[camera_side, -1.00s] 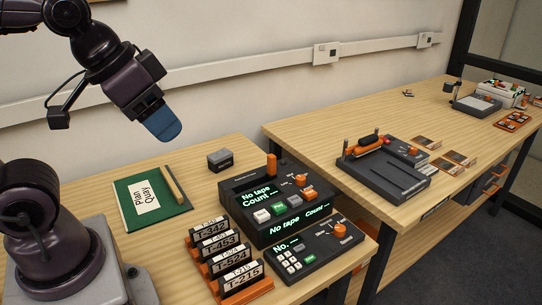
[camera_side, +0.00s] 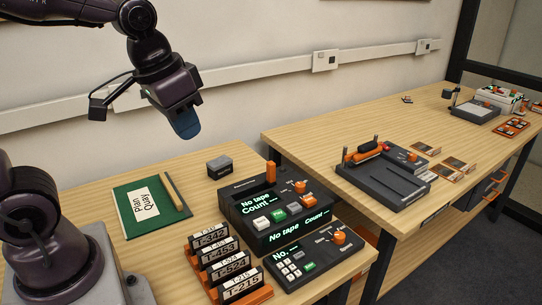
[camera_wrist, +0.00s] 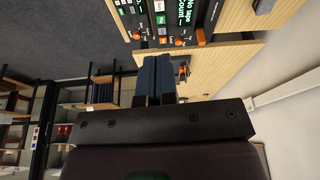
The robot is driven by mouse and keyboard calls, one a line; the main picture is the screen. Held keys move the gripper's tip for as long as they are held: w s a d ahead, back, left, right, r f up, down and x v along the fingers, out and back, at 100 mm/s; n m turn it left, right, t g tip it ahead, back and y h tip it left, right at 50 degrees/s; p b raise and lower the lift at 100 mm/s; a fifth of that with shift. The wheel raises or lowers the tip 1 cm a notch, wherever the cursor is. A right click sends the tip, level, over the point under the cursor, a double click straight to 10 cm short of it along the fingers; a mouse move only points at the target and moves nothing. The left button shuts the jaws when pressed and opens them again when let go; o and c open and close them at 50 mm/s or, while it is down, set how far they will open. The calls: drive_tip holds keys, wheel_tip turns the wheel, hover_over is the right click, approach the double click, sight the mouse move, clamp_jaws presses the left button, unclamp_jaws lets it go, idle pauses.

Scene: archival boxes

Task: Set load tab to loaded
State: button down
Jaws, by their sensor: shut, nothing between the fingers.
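The dark tape machine (camera_side: 262,207) stands on the near table, its displays reading "No tape" and "Count". An upright orange tab (camera_side: 271,173) rises at its back edge; I cannot tell for certain that it is the load tab. An orange knob and several buttons are on its top. My gripper (camera_side: 186,125) hangs in the air above and left of the machine, apart from it, with blue fingers shut and empty. In the wrist view the shut fingers (camera_wrist: 155,80) point toward the machine (camera_wrist: 182,14), which is partly cut off at the top.
Labelled tapes stand in an orange rack (camera_side: 245,296) before the machine. A keypad box (camera_side: 307,262) is beside them. A green folder (camera_side: 137,221) and a small grey box (camera_side: 220,166) lie to the left. A second table (camera_side: 300,137) with other devices is at right.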

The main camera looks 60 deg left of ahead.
drive_tip(key=w+a+f+g, duration=0.2)
drive_tip(key=w+a, duration=0.3)
drive_tip(key=w, duration=0.7)
drive_tip(key=m+g, duration=0.1)
hover_over(271, 163)
wheel_tip(271, 163, down, 4)
drive_tip(key=shift+r, duration=0.2)
wheel_tip(271, 163, down, 14)
drive_tip(key=shift+f, duration=0.1)
